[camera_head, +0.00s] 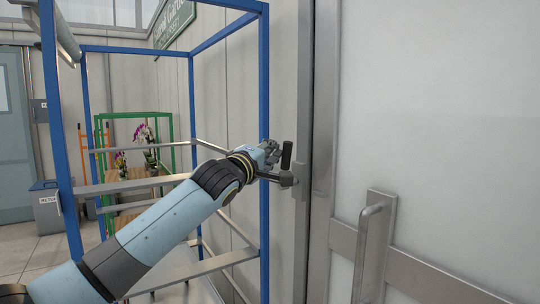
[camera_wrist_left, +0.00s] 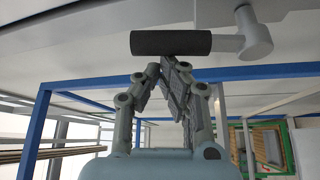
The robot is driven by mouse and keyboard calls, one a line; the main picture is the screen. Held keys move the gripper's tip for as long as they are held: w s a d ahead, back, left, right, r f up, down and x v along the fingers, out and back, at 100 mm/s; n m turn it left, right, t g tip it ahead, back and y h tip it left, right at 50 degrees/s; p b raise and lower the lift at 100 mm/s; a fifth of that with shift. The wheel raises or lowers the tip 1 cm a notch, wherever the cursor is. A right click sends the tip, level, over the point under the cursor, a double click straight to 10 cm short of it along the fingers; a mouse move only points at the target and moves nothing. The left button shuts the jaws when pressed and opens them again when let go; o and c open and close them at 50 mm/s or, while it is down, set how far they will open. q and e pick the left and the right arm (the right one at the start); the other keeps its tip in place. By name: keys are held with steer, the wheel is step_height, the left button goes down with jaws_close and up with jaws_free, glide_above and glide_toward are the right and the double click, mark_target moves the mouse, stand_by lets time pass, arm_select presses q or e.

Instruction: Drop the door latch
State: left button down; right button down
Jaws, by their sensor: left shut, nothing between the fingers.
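The door latch (camera_head: 285,179) is a grey metal lever with a black grip, mounted at the edge of the grey door frame. In the head view its black grip (camera_head: 287,155) stands upright. In the left wrist view the black grip (camera_wrist_left: 170,43) lies across the top, with its round metal end (camera_wrist_left: 255,42) to the right. My left gripper (camera_head: 270,148) is shut and empty, just left of the grip. In the left wrist view its fingertips (camera_wrist_left: 172,62) are just below the grip; I cannot tell whether they touch it. My right gripper is not in view.
A blue-framed rack (camera_head: 264,100) with grey rails stands close to the left of the latch, around my left arm. A pale door with a metal pull handle (camera_head: 370,245) fills the right. Farther back are a green-framed stand (camera_head: 172,130), orchids (camera_head: 145,135) and a grey bin (camera_head: 47,208).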

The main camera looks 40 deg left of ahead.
mark_target(285, 163)
arm_select(q)
steer(key=d+m+t+b, duration=0.1)
steer(key=m+b, duration=0.1)
steer(key=b, duration=0.1)
steer(key=s+d+f+m+t+h+b, duration=0.1)
steer(key=m+b, duration=0.1)
steer(key=b, duration=0.1)
steer(key=d+m+t+h+b, duration=0.1)
steer(key=d+m+b, duration=0.1)
steer(key=m+b, duration=0.1)
steer(key=shift+s+d+f+b, duration=0.1)
steer(key=shift+s+f+b, duration=0.25)
steer(key=shift+s+b, duration=0.05)
steer(key=shift+s+d+f+m+h, duration=0.1)
steer(key=shift+d+m+h, duration=0.15)
steer(key=shift+m+h, duration=0.4)
steer(key=shift+s+d+m+t, duration=0.1)
steer(key=shift+d+m+t, duration=0.2)
steer(key=shift+m, duration=0.35)
steer(key=shift+s+d+f+m+g+h+p, duration=0.2)
steer(key=shift+d+f+m+h+p, duration=0.45)
steer(key=shift+m+h, duration=1.2)
steer(key=shift+s+d+f+m+g+h+p, duration=0.25)
steer(key=shift+f+m+h, duration=0.75)
steer(key=shift+m, duration=1.4)
steer(key=shift+s+d+f+m+t+h+p, duration=0.2)
steer(key=shift+d+f+m+h, duration=0.45)
steer(key=shift+m+h, duration=1.25)
steer(key=shift+m+y, duration=0.3)
steer(key=shift+m, duration=0.05)
